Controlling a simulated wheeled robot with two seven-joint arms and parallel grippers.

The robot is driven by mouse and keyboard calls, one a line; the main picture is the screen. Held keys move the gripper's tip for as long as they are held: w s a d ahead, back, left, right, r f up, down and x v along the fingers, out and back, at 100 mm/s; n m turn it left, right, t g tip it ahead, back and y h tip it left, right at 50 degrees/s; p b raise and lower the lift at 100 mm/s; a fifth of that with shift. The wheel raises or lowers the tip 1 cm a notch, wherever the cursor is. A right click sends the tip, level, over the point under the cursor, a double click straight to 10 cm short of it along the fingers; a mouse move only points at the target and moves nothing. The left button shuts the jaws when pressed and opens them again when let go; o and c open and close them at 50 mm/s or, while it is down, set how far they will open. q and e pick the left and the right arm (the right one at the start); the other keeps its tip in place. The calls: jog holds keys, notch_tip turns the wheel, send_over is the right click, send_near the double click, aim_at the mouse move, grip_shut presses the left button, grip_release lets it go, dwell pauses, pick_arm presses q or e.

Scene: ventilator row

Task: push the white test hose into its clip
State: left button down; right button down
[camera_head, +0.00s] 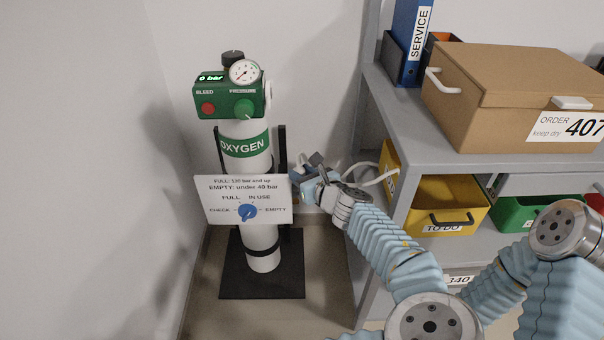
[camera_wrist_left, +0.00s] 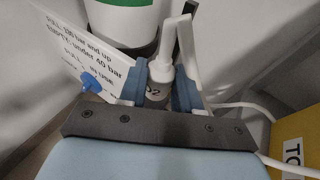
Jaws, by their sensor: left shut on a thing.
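My left gripper (camera_head: 306,182) is beside the green and white oxygen cylinder (camera_head: 246,160), just right of the sign. In the left wrist view its two blue fingers (camera_wrist_left: 160,94) are shut around a grey piece marked with a "2", with a white fitting (camera_wrist_left: 160,71) just beyond it. The white hose (camera_head: 376,181) trails right from behind the gripper toward the shelf; it also shows in the left wrist view (camera_wrist_left: 238,105). I cannot make out the clip for certain, nor whether the hose touches it. My right gripper is out of view.
A white sign (camera_head: 229,209) with a blue knob (camera_head: 247,211) stands in front of the cylinder, close to my left gripper. A grey shelf (camera_head: 408,152) at right holds a cardboard box (camera_head: 485,82), a yellow bin (camera_head: 462,190) and a green bin (camera_head: 513,213). The wall behind is bare.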

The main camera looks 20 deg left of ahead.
pick_arm(q)
jog(key=shift+s+a+f, duration=0.1)
jog(key=shift+f, duration=0.45)
jog(key=shift+r, duration=0.3)
dwell(0.4)
jog(key=shift+a+r+p, duration=0.25)
jog(key=shift+r+p, duration=0.1)
jog(key=shift+r, duration=0.05)
jog(key=shift+f, duration=0.15)
dwell(1.6)
